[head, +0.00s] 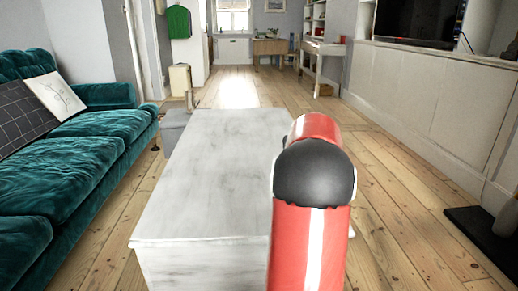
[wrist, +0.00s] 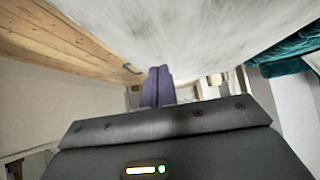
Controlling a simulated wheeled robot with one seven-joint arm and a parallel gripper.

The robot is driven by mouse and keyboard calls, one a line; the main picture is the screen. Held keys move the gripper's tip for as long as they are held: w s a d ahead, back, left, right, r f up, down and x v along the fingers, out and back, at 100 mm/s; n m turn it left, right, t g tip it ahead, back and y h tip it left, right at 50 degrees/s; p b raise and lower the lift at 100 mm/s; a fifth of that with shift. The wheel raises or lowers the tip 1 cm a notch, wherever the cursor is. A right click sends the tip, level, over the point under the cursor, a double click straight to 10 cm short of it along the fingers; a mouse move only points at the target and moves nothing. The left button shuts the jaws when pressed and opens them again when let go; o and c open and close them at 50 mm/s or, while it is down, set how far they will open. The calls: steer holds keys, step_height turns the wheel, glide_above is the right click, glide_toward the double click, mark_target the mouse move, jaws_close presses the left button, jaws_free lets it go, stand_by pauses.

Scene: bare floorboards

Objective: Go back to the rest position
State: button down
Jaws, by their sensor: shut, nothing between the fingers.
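My gripper (wrist: 157,87) shows in the wrist view as two dark purple fingers pressed together, with nothing between them. Its dark housing fills the bottom of that view. In the head view my red and black arm rises at the lower middle, in front of the right side of a pale grey-white table; the gripper itself is hidden there. The table (head: 205,180) has a bare top. The wrist view is tilted, and the pale surface (wrist: 190,35) fills its upper part near the fingers; I cannot tell whether they touch it.
A teal sofa (head: 95,150) with cushions stands along the left. White cabinets (head: 430,95) with a television (head: 417,22) line the right wall. Open floorboards (head: 385,180) run between table and cabinets. A grey object (head: 175,120) stands beyond the table, with a desk (head: 325,50) farther back.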

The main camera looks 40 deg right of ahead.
steer(key=w+a+r+n+y+p, duration=0.1)
steer(key=a+r, duration=0.2)
steer(key=a, duration=0.6)
steer(key=a+r+n+y+p, duration=0.1)
steer(key=a+r+p, duration=0.15)
steer(key=a, duration=0.65)
steer(key=s+a+r+n+y+p, duration=0.1)
steer(key=s+a+r, duration=0.15)
steer(key=a, duration=0.65)
steer(key=s+a+r+n+y+p, duration=0.15)
steer(key=s+a, duration=0.25)
steer(key=a, duration=0.5)
steer(key=s+a+f+n+g+p, duration=0.2)
steer(key=s+a+f+n+p, duration=0.1)
steer(key=s+a, duration=0.9)
steer(key=s+f, duration=0.1)
steer(key=s, duration=0.2)
steer(key=shift+s+a+f+y, duration=0.2)
steer(key=shift+s+a+y, duration=0.1)
steer(key=shift+s+y, duration=0.1)
